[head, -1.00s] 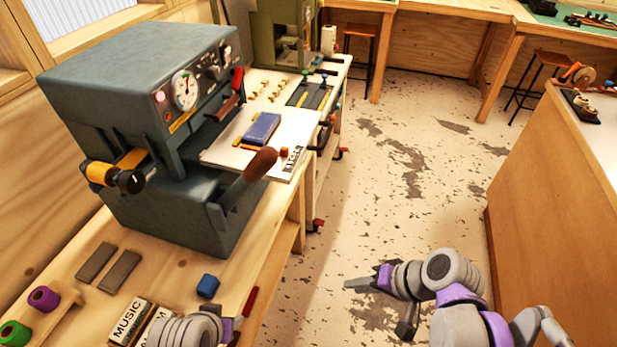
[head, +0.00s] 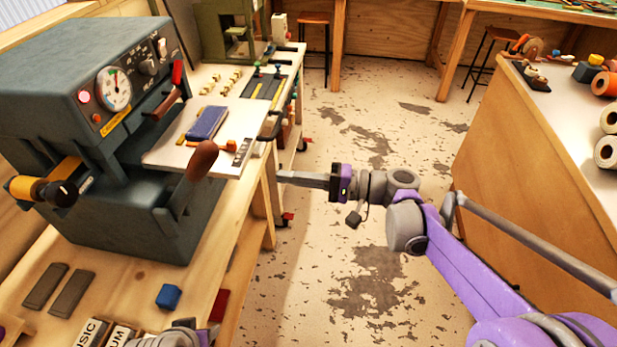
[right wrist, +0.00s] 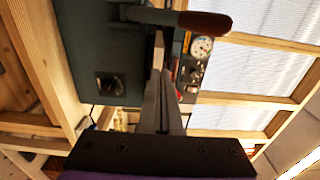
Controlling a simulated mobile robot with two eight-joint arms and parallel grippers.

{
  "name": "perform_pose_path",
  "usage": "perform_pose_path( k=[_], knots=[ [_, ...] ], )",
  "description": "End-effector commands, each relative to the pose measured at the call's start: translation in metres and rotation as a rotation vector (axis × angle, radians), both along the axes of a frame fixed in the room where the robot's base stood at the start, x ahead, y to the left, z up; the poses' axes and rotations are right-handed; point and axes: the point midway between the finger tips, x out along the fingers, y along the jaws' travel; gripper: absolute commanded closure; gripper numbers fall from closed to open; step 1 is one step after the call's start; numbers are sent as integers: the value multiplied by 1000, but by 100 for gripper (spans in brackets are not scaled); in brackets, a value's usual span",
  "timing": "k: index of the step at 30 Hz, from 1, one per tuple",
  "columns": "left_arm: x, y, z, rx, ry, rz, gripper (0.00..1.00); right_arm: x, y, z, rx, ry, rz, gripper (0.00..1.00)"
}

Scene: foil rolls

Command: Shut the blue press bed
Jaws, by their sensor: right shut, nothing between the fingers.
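The blue-grey press (head: 110,110) stands on the wooden bench at the left. Its pale flat bed (head: 170,153) sticks out to the right, with a blue block (head: 207,122) and small type pieces (head: 243,152) on it. A lever with a brown knob (head: 202,160) rises in front of the bed. My right gripper (head: 284,178) is shut and empty, just right of the bed's outer end, pointing left; contact cannot be told. In the right wrist view its fingers (right wrist: 162,105) point towards the press (right wrist: 100,60). My left wrist shows at the bottom edge; its fingers are hidden.
A blue cube (head: 168,296) and two dark bars (head: 58,288) lie on the bench before the press. A green machine (head: 228,30) stands behind. A counter with rolls (head: 608,150) is at the right. The floor between is open.

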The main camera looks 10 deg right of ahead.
Motion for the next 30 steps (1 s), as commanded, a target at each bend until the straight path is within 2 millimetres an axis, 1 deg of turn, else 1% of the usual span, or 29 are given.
perform_pose_path(
  k=[1, 6, 9, 12, 16, 26, 30],
  knots=[
    [0, 0, 1, 0, 0, 0, 50, 3, 12, 1, 1, 0, 6, 100],
    [1, 0, 3, 0, -1, 0, 50, 13, 43, 1, 0, 0, 4, 100],
    [1, 0, 4, 0, -1, 0, 50, 17, 56, 0, 0, 0, 3, 100],
    [1, 0, 5, 0, -2, 0, 50, 21, 65, 0, -1, 0, 1, 100],
    [1, 0, 5, 0, -2, 0, 50, 22, 70, 0, -1, 0, 0, 100],
    [1, 0, 5, 0, -2, 0, 50, 23, 70, 0, -1, 0, 0, 100],
    [1, 0, 5, 0, -2, 0, 50, 24, 75, 0, -1, 0, 1, 100]
  ],
)
